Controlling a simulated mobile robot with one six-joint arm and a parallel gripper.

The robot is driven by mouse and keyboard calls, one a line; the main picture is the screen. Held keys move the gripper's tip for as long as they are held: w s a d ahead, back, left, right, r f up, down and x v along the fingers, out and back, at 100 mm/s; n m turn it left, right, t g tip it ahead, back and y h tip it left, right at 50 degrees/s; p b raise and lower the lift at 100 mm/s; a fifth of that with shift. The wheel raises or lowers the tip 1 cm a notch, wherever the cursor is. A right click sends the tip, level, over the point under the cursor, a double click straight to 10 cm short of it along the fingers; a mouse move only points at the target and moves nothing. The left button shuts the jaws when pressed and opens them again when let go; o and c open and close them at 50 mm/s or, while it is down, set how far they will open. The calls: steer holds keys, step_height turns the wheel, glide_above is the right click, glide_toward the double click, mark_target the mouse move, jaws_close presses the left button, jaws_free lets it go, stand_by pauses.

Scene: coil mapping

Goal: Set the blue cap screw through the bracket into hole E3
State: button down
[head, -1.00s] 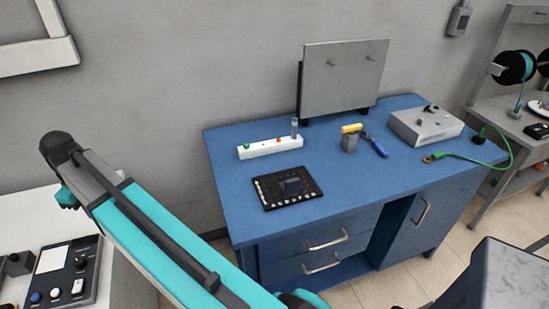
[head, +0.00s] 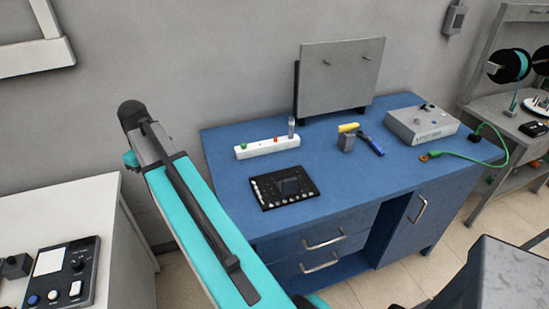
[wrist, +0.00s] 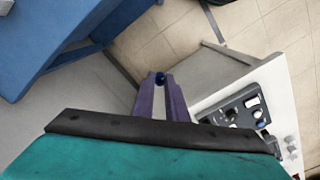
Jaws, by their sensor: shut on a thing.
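My gripper (wrist: 160,92) shows in the wrist view with its two purple fingers shut on the blue cap screw (wrist: 160,78), whose round blue head sits between the fingertips. The gripper is above the floor, between the blue bench and a white table. In the head view I cannot make out the gripper or the screw; only my turquoise arm shows. A black plate (head: 265,200) with pale marks along its edges lies on the blue bench. A dark grey bracket (head: 289,187) stands on it. The hole labels, E3 included, are too small to read.
The blue bench (head: 228,195) also holds a white rack (head: 258,149), a yellow-topped grey block (head: 346,143), a blue-handled tool (head: 371,145) and a grey box (head: 421,124). An upright grey panel (head: 338,75) stands behind. A white table (head: 105,220) with a control panel (head: 62,270) is at left.

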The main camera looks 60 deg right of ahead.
steer(key=s+d+r+m, duration=0.1)
steer(key=s+d+m, duration=0.7)
steer(key=s+d, duration=1.9)
steer(key=d, duration=0.3)
steer(key=shift+s+d+r+m, duration=0.25)
steer(key=shift+s+d+m, duration=0.05)
steer(key=shift+s, duration=0.1)
steer(key=shift+f, duration=0.15)
steer(key=shift+f+b, duration=1.45)
steer(key=shift+f, duration=0.25)
steer(key=shift+p, duration=0.4)
steer(key=shift+f+b, duration=0.65)
steer(key=shift+f, duration=1.35)
